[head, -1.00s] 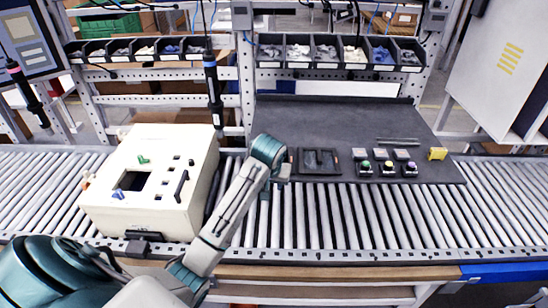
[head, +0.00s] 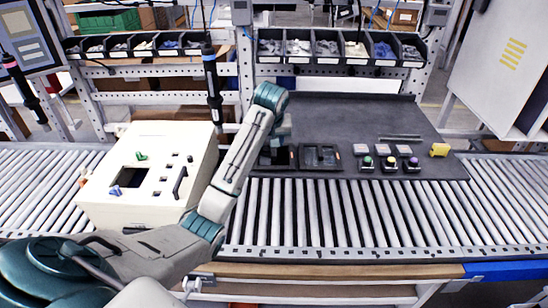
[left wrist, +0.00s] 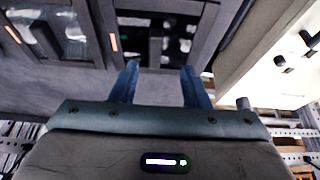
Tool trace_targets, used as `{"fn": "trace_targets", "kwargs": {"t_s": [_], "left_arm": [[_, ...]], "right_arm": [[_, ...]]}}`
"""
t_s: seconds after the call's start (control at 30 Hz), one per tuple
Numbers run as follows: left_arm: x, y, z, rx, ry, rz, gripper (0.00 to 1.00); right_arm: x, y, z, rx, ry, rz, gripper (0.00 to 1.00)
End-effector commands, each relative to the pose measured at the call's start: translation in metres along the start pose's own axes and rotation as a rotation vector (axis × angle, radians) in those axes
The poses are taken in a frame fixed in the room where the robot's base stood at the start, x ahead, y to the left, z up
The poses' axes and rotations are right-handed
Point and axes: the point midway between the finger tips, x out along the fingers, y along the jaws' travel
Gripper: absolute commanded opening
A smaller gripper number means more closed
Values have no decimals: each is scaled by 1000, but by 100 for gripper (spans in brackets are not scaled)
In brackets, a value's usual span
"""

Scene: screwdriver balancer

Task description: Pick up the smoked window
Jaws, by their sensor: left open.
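Two dark framed windows lie side by side on the grey work mat. The left one (head: 281,158) is partly covered by my left arm in the head view; the right one (head: 321,157) is clear of it. In the left wrist view, the window ahead of my fingers (left wrist: 157,22) has dark, see-through-looking panes, and the other framed window (left wrist: 62,38) is at the left. My right gripper is out of view.
A cream housing (head: 150,200) with an opening and handle stands on the rollers at the left. A screwdriver (head: 211,85) hangs behind my arm; parts bins (head: 328,48) line the back.

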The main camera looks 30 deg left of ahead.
Motion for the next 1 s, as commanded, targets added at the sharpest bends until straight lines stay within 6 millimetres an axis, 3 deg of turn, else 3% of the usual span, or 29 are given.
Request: {"fn": "trace_targets", "kwargs": {"t_s": [0.33,0.5,0.73,0.93,1.0], "left_arm": [[34,8,-1,1,-4,-2,42],[52,8,-1,0,-1,0,42],[55,8,0,0,0,0,42],[55,8,-1,0,0,0,4],[55,8,-1,0,0,0,0]], "right_arm": [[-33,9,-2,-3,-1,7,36],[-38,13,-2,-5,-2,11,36],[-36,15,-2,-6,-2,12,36],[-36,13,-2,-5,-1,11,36],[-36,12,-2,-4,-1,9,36]]}}
